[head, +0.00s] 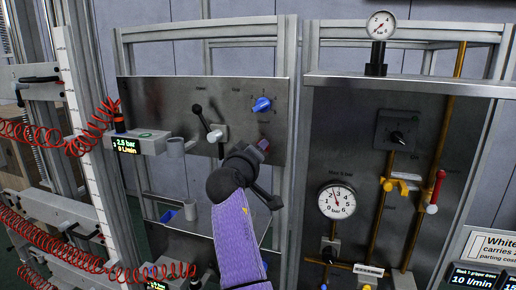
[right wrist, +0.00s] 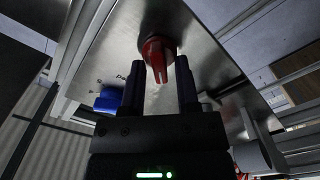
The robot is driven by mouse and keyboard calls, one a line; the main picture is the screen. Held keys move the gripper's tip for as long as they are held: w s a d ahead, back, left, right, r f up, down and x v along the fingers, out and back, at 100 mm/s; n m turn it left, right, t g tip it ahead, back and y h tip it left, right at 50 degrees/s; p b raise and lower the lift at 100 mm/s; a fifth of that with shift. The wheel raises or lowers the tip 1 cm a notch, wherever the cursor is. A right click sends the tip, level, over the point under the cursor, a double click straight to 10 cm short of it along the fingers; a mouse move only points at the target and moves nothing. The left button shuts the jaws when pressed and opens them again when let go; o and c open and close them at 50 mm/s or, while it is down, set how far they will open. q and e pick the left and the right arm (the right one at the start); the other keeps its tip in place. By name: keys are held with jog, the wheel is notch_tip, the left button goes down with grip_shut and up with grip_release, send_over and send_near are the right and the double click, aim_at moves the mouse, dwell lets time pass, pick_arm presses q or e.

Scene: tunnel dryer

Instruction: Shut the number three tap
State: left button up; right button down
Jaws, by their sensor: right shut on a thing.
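My right gripper (head: 256,154) is at the middle metal panel, at the end of my purple arm. In the head view the gripper hides most of this red knob (head: 264,144). A blue knob (head: 262,104) sits above it on the same panel, and it also shows in the right wrist view (right wrist: 108,98). I cannot read which tap is number three. My left gripper is not in view.
A black-handled lever (head: 204,120) is left of my right gripper. The right panel has a gauge (head: 337,201), a black knob (head: 397,138), a yellow-handled valve (head: 401,184) and a red-handled valve (head: 436,190). Red coiled hoses (head: 50,240) hang at left.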

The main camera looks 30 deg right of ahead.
jog(key=shift+f+n, duration=0.15)
jog(key=shift+n, duration=3.75)
jog(key=shift+a, duration=0.1)
jog(key=c, duration=0.6)
grip_release()
jog(key=shift+c, duration=0.2)
